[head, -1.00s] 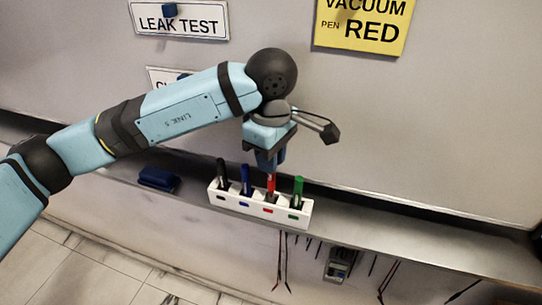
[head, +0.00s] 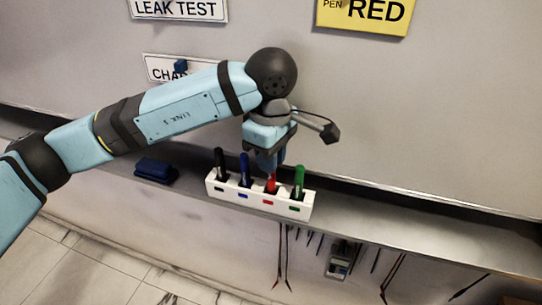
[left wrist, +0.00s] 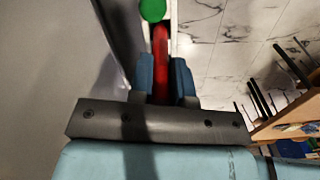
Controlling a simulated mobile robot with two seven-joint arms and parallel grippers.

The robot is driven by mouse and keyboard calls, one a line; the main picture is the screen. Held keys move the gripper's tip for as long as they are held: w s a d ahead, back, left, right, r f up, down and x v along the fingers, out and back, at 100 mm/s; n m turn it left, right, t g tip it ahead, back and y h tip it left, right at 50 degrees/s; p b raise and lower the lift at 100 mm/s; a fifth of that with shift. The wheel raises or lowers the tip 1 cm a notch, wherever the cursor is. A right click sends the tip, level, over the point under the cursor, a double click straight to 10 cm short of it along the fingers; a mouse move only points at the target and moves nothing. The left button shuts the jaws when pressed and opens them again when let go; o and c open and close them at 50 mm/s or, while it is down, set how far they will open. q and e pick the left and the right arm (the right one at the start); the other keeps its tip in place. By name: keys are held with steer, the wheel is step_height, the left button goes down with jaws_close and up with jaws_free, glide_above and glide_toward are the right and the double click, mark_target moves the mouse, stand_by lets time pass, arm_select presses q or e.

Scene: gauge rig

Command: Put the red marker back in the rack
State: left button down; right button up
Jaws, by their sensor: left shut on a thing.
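The red marker (head: 271,183) stands upright in the white rack (head: 226,194), in the slot with the red label, between the blue marker (head: 244,170) and the green marker (head: 299,180). My left gripper (head: 270,167) is directly above that slot, shut on the marker's upper part. In the left wrist view the red marker (left wrist: 160,60) lies between the two blue fingers (left wrist: 161,78), with the green marker's end (left wrist: 152,10) beyond it. The black marker (head: 220,163) is in the leftmost slot. How deep the red marker sits is hard to tell. My right gripper is not seen.
The rack is on a narrow grey ledge (head: 400,233) below a whiteboard (head: 430,120). A dark blue eraser (head: 155,170) lies left of the rack. Cables and a small meter (head: 340,260) hang below the ledge. The ledge is clear to the right.

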arm_select(q)
steer(key=shift+f, duration=0.4)
steer(key=shift+c, duration=2.2)
jaws_free()
steer(key=shift+r+p, duration=1)
steer(key=shift+r, duration=4.05)
